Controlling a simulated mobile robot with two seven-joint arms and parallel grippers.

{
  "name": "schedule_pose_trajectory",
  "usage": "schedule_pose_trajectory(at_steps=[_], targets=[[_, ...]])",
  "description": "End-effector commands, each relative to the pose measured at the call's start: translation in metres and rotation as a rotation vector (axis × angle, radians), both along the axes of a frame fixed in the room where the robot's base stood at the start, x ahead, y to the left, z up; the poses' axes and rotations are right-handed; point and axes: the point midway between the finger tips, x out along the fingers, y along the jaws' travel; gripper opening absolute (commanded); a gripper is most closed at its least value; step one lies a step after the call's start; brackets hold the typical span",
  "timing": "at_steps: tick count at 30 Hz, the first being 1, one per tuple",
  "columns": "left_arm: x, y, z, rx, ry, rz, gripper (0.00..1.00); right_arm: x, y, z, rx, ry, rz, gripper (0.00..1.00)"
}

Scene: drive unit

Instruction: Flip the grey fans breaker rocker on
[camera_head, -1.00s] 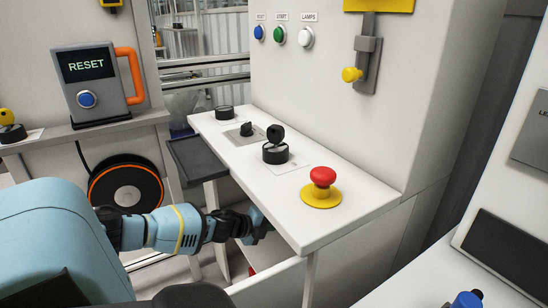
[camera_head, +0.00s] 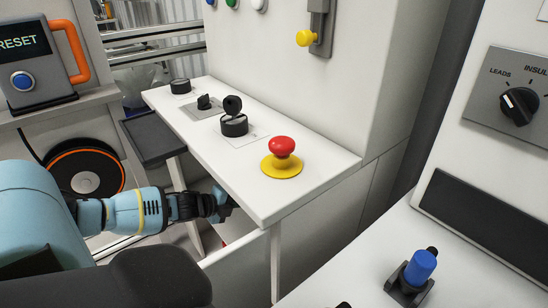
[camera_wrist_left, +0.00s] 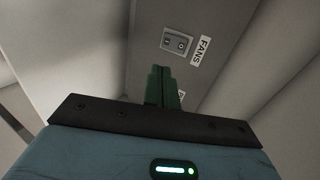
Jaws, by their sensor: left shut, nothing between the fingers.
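The grey fans breaker rocker (camera_wrist_left: 177,43) shows in the left wrist view, on a grey panel, with I and O marks and a FANS label (camera_wrist_left: 201,51) beside it. Which way it is tipped I cannot tell. My left gripper (camera_wrist_left: 162,78) is shut and empty. Its fingertips appear just below the rocker in that view, and I see no clear contact. In the head view the left gripper (camera_head: 226,206) is below the white counter's front edge, and the rocker is hidden there. My right gripper is not in view.
The white counter (camera_head: 290,205) overhangs my left gripper. It carries a red emergency button (camera_head: 282,147) and black knobs (camera_head: 234,125). A second label (camera_wrist_left: 181,94) is partly hidden behind my fingers. A blue-handled tool (camera_head: 418,268) stands at the right.

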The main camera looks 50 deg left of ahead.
Motion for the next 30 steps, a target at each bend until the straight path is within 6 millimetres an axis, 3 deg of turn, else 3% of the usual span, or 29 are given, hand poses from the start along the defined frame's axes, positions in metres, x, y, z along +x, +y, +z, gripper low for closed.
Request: schedule_pose_trajectory(at_steps=[16,30], targets=[[0.001,0.000,-0.001,0.000,-0.001,0.001,0.00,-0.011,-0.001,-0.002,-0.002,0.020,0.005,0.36],[0.034,-0.002,-0.018,0.000,-0.001,0.002,0.00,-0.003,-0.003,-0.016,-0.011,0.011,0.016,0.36]])
